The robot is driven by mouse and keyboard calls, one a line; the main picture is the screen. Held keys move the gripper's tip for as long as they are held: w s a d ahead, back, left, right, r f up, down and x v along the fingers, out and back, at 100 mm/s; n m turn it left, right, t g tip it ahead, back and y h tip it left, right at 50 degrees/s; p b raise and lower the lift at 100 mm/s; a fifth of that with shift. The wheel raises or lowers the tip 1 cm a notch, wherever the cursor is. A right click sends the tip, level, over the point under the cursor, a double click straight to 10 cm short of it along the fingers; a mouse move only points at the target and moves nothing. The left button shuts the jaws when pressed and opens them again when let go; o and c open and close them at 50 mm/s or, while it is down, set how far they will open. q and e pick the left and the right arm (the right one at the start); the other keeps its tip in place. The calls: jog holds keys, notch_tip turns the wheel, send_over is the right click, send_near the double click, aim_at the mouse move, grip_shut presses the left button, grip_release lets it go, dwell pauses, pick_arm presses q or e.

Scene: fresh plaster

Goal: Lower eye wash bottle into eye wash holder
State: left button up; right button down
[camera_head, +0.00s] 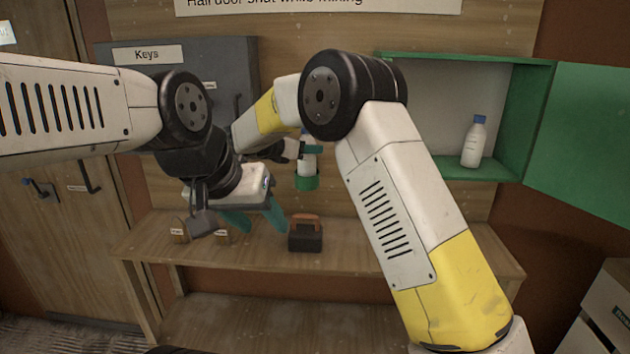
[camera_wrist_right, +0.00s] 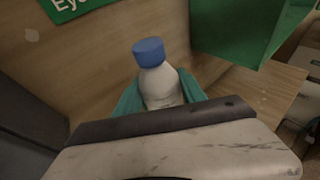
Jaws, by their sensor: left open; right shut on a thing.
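A white eye wash bottle (camera_head: 307,166) with a blue cap stands about upright at the middle of the head view, partly hidden by my right gripper (camera_head: 311,149). That gripper is shut on it. In the right wrist view the bottle (camera_wrist_right: 160,86) sits between the teal fingers, its cap above them. The green eye wash holder (camera_head: 306,183) is right at the bottle's lower end. I cannot tell whether the bottle's base is inside it or just above. The holder is hidden in the wrist view. My left gripper (camera_head: 255,218) is open and empty, lower and to the left.
An open green cabinet (camera_head: 517,120) on the right holds another white bottle (camera_head: 474,143). A grey key box (camera_head: 235,75) hangs at the left. A dark padlock-like block with an orange handle (camera_head: 305,236) stands on the wooden bench (camera_head: 400,262), near my left gripper.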

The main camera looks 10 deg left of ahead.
aim_at(307, 179)
jog(key=shift+f, duration=1.35)
dwell(0.5)
jog(key=c, duration=0.6)
grip_release()
jog(key=shift+s, duration=0.1)
